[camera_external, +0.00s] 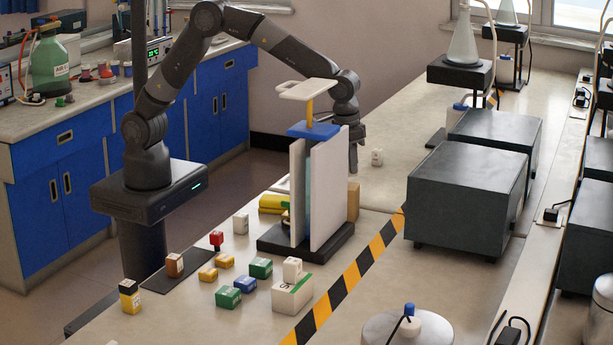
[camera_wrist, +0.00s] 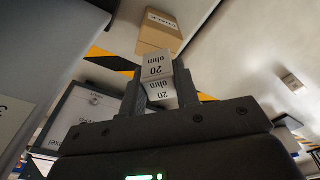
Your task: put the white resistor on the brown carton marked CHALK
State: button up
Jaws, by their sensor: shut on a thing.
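My gripper (camera_wrist: 157,78) is shut on the white resistor (camera_wrist: 157,68), a pale block whose visible faces read "20 ohm". The brown carton (camera_wrist: 158,38) lies beyond the fingertips in the wrist view, apart from the resistor. In the external view the carton (camera_external: 353,203) shows partly, behind the right edge of the upright white panels. My gripper (camera_external: 356,150) is above the bench behind those panels. The held resistor is hidden there.
The white panel stand (camera_external: 329,185) with a dark base and handle rises close beside my gripper. Another small white block (camera_external: 376,157) lies on the bench to the right. Dark metal boxes (camera_external: 466,190) stand further right. Several coloured blocks lie at the front left.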

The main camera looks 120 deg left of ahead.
jog(key=shift+f, duration=1.4)
jog(key=shift+f, duration=0.1)
jog(key=o, duration=1)
jog(key=shift+c, duration=0.2)
jog(key=r, duration=1.1)
jog(key=shift+s+d+r, duration=0.25)
jog(key=shift+s+d, duration=0.15)
jog(key=shift+r, duration=0.35)
